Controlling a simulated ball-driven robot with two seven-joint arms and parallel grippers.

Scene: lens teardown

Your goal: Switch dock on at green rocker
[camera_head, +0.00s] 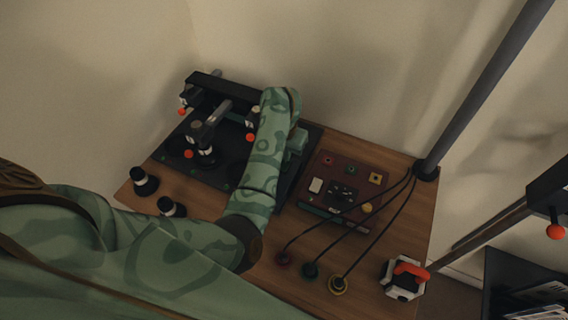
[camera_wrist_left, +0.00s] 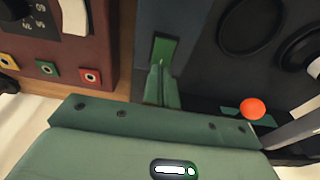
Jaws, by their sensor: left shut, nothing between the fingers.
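The dock appears to be the black board with upright clamps and orange knobs (camera_head: 175,152) at the back left of the wooden table. My left arm comes in from the left and bends down over the board's right side. My left gripper (camera_head: 294,150) is there, partly hidden by the arm. In the left wrist view its green fingers (camera_wrist_left: 160,86) are shut and empty. Just beyond their tips is a green rectangle (camera_wrist_left: 165,47) on a dark panel, which looks like the green rocker. I cannot tell whether the tips touch it. My right gripper is not in view.
A maroon box (camera_head: 318,188) with coloured sockets stands right of the board, also in the left wrist view (camera_wrist_left: 95,45). Cables run to plugs (camera_head: 338,285) at the front. A white device with an orange handle (camera_head: 410,269) and a dark pole (camera_head: 480,90) stand on the right.

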